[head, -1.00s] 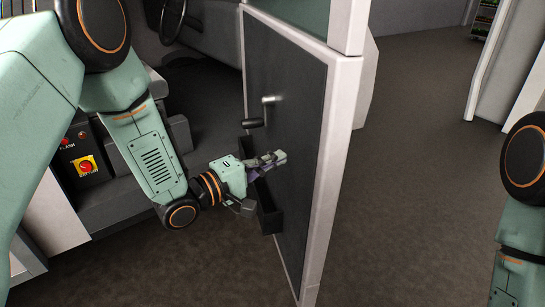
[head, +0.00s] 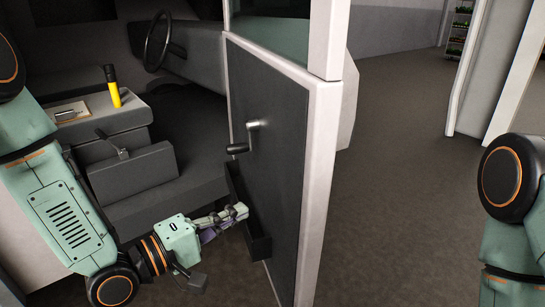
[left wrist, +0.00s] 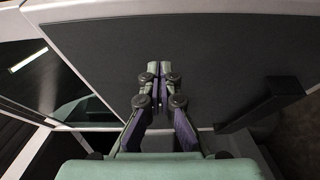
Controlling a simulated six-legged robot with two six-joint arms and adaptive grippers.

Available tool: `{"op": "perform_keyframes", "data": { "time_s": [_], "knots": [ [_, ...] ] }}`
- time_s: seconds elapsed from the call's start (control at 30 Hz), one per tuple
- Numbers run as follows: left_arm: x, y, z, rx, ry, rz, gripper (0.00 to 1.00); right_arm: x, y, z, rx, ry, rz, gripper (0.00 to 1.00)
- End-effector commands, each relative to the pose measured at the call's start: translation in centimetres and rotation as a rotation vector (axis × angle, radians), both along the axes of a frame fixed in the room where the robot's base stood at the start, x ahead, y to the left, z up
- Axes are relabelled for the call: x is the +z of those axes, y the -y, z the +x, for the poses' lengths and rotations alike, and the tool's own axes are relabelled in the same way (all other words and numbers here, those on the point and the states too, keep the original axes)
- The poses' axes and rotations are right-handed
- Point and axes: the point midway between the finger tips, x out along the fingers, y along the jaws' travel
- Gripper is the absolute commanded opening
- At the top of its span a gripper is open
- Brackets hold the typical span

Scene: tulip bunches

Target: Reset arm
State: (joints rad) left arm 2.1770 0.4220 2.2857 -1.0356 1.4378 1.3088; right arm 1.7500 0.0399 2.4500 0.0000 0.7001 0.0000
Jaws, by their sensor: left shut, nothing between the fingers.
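My left gripper (head: 238,212) is shut and empty, beside the inner panel of the open vehicle door (head: 277,150), near the door pocket (head: 259,243). It also shows in the left wrist view (left wrist: 162,68), its fingers together in front of the dark door panel (left wrist: 220,55). I cannot tell whether the fingertips touch the panel. My right arm (head: 510,190) shows at the right edge; its gripper is out of the frame.
A crank handle (head: 246,137) sticks out from the door above my left gripper. A steering wheel (head: 158,40), a yellow and black flashlight (head: 113,87) and a clipboard (head: 68,113) are in the cab. Open floor (head: 400,200) lies right of the door.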

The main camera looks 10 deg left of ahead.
Motion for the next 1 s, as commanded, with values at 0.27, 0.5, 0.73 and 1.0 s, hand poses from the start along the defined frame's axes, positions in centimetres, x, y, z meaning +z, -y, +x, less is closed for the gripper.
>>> {"op": "perform_keyframes", "data": {
  "time_s": [0.27, 0.5, 0.73, 1.0],
  "knots": [
    [-5.1, -1.9, 0.4, 0.061, 0.044, 0.433, 0.0, -0.1, 0.0, 0.0, 0.0, 0.0, 0.0, 0.4],
    [-18.9, -4.9, -5.1, -0.055, -0.155, 0.981, 0.0, -3.1, 0.0, 0.0, 0.0, 0.0, 0.0, 0.4],
    [-30.3, -7.4, -14.9, -0.324, -0.408, 1.3, 0.0, -6.8, 0.0, 0.0, 0.0, 0.0, 0.0, 0.4],
    [-39.3, -9.0, -26.3, -0.566, -0.675, 1.429, 0.0, -11.7, 0.0, 0.0, 0.0, -0.001, 0.0, 0.4]
  ]
}}
